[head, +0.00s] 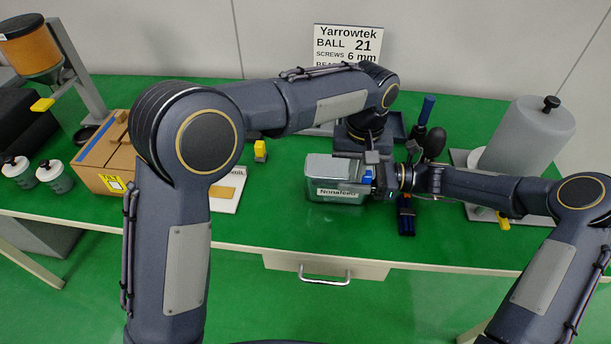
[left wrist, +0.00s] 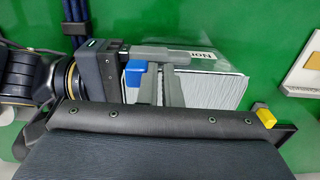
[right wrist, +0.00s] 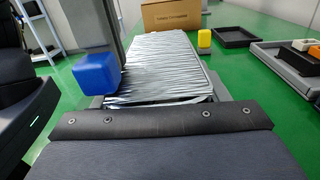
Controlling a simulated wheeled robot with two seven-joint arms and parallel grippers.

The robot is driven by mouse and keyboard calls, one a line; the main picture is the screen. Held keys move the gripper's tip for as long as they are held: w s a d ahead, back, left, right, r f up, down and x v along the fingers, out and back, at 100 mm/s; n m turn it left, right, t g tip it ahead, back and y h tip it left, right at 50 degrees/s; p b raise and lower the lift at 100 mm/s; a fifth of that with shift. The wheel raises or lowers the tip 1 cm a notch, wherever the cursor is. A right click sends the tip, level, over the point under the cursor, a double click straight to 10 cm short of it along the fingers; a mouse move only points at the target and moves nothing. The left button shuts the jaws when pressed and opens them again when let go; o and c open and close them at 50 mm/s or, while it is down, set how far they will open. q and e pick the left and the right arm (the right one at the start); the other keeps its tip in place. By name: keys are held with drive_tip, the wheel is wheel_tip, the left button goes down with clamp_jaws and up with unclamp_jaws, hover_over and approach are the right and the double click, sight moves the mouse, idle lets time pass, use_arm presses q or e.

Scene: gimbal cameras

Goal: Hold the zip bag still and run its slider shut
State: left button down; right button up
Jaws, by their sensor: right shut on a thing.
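The zip bag (head: 327,168), silver-grey with a white name label, stands on the green table; its ribbed face fills the middle of the right wrist view (right wrist: 165,75). Its blue slider (head: 367,177) is at the bag's right end in the head view, and shows large in the right wrist view (right wrist: 97,75). My right gripper (head: 376,184) is shut on that end of the bag, near the slider. My left gripper (left wrist: 162,88) reaches over the same end, its fingers close beside the slider (left wrist: 135,73). Whether its fingers touch the slider is hidden.
A cardboard box (head: 105,160) and white jars (head: 54,176) stand at the left. A grey cylinder (head: 528,138) stands at the right. Blue-handled tools (head: 425,112) lie behind my right gripper.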

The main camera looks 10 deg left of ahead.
use_arm(q)
drive_tip(key=shift+s+d+f, duration=0.1)
drive_tip(key=shift+d+f, duration=0.05)
drive_tip(key=shift+f, duration=0.05)
use_arm(e)
drive_tip(key=shift+a+r, duration=0.1)
drive_tip(key=shift+r, duration=0.05)
use_arm(q)
drive_tip(key=shift+a+r, duration=0.25)
drive_tip(key=shift+r, duration=0.95)
drive_tip(key=shift+a+r, duration=0.2)
drive_tip(key=shift+r, duration=1.05)
drive_tip(key=shift+a+r, duration=0.25)
drive_tip(key=shift+r, duration=0.95)
use_arm(e)
drive_tip(key=shift+f, duration=0.2)
drive_tip(key=o, duration=1)
drive_tip(key=shift+c, duration=0.2)
drive_tip(key=shift+r, duration=0.1)
